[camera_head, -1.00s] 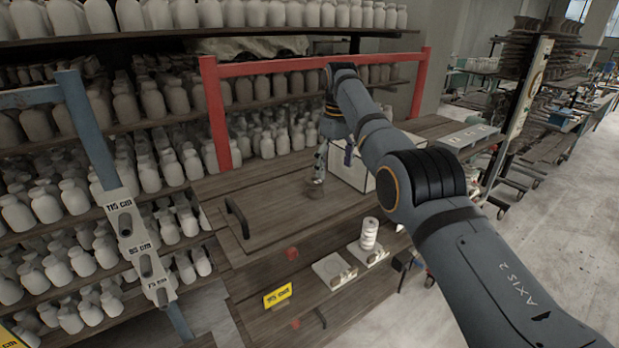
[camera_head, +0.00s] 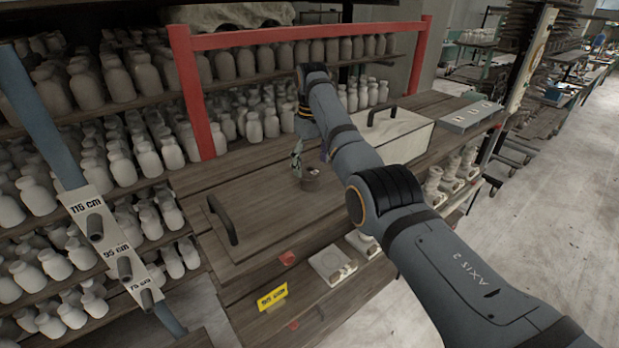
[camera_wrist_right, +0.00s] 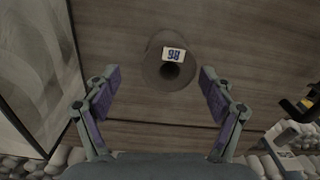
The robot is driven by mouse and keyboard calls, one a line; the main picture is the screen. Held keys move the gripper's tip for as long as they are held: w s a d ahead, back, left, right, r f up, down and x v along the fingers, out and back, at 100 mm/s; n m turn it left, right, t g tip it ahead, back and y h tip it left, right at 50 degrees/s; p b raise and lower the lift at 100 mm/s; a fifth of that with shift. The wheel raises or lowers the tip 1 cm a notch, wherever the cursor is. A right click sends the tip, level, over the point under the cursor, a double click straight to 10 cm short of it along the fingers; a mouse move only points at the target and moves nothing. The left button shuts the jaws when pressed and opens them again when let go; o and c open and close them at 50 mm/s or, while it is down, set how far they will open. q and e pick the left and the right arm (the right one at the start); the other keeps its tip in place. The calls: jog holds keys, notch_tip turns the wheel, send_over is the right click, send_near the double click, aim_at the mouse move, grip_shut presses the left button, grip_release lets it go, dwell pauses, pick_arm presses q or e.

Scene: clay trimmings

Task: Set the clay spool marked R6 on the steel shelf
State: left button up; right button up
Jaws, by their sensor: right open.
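A brown clay spool (camera_head: 311,182) stands on the wooden bench top in the head view, just below my right gripper (camera_head: 297,163). In the right wrist view the spool (camera_wrist_right: 168,78) has a dark hole in its end and a white label that appears upside down and seems to read R6. The right gripper (camera_wrist_right: 160,85) is open and empty, one purple-padded finger towards each side of the spool, with gaps visible. A grey, metal-looking slab with small labels (camera_head: 471,117) lies at the bench's far right; I cannot tell whether it is the steel shelf. My left gripper is out of view.
A cream box with a black handle (camera_head: 405,135) stands right of the spool. A wooden board with a black handle (camera_head: 222,220) lies left of it. A red frame (camera_head: 187,95) rises behind, before shelves of pale bottles. A blue post (camera_head: 45,120) stands left.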

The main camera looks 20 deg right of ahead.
aim_at(310, 169)
jog(key=shift+s+a+f+p, duration=0.2)
jog(key=shift+s+f+p, duration=0.05)
jog(key=shift+f+p, duration=0.3)
jog(key=shift+s+a+f+p, duration=0.15)
jog(key=shift+s+f+p, duration=0.05)
jog(key=shift+f+p, duration=0.25)
jog(key=shift+s+f, duration=0.15)
jog(key=shift+f, duration=0.75)
jog(key=c, duration=1.3)
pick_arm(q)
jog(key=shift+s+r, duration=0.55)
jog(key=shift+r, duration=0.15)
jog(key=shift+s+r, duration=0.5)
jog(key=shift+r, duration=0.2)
pick_arm(e)
jog(key=shift+w+r, duration=0.1)
jog(key=shift+w, duration=0.1)
jog(key=shift+c, duration=0.7)
